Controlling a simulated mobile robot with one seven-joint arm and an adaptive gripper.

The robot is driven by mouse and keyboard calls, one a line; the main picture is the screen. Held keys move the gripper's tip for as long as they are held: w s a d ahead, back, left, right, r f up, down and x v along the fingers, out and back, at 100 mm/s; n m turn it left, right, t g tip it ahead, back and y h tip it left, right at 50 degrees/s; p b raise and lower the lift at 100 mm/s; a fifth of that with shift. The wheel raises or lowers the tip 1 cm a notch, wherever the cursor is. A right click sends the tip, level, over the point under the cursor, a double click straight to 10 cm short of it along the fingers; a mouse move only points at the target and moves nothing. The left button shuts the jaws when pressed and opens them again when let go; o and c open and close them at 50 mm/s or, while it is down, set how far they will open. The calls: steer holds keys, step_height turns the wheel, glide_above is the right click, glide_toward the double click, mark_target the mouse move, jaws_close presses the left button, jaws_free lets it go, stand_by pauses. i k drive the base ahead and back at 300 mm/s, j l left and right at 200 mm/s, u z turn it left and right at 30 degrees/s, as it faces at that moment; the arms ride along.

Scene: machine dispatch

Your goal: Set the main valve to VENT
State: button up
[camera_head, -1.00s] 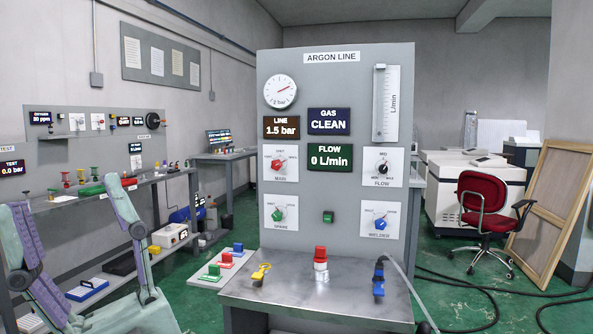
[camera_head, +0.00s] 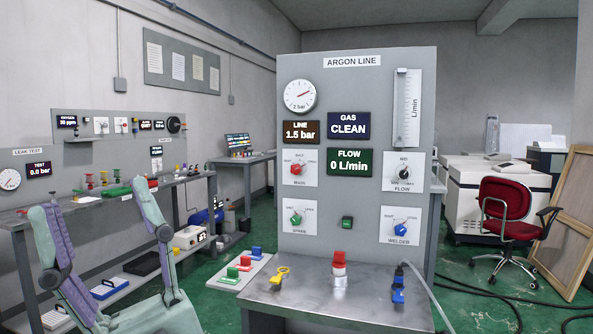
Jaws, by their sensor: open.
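The main valve is a red knob (camera_head: 297,170) on a white plate labelled MAIN (camera_head: 297,182), on the left side of the grey ARGON LINE panel. Its pointer seems to lean to the upper right. The small position words around it are too small to read surely. The LINE display (camera_head: 301,132) reads 1.5 bar, the GAS display (camera_head: 349,125) reads CLEAN and the FLOW display (camera_head: 350,161) reads 0 L/min. My gripper is not in view. Pale green and purple links, apparently my arm, show at the lower left, apart from the panel.
The panel also has a black FLOW knob (camera_head: 404,173), a green knob (camera_head: 296,218), a blue WELDER knob (camera_head: 401,229) and a green button (camera_head: 347,223). A metal bench (camera_head: 330,308) below bears a yellow item (camera_head: 280,275), a red-topped item (camera_head: 339,261) and a blue connector (camera_head: 398,284).

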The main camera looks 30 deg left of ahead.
mark_target(295, 169)
steer(key=i+j+u, duration=0.15)
steer(key=j, duration=0.2)
steer(key=j+u, duration=0.1)
steer(key=j, duration=0.3)
steer(key=i+j+u, duration=0.15)
steer(key=j, duration=0.2)
steer(key=i+j+u, duration=0.15)
steer(key=j, duration=0.2)
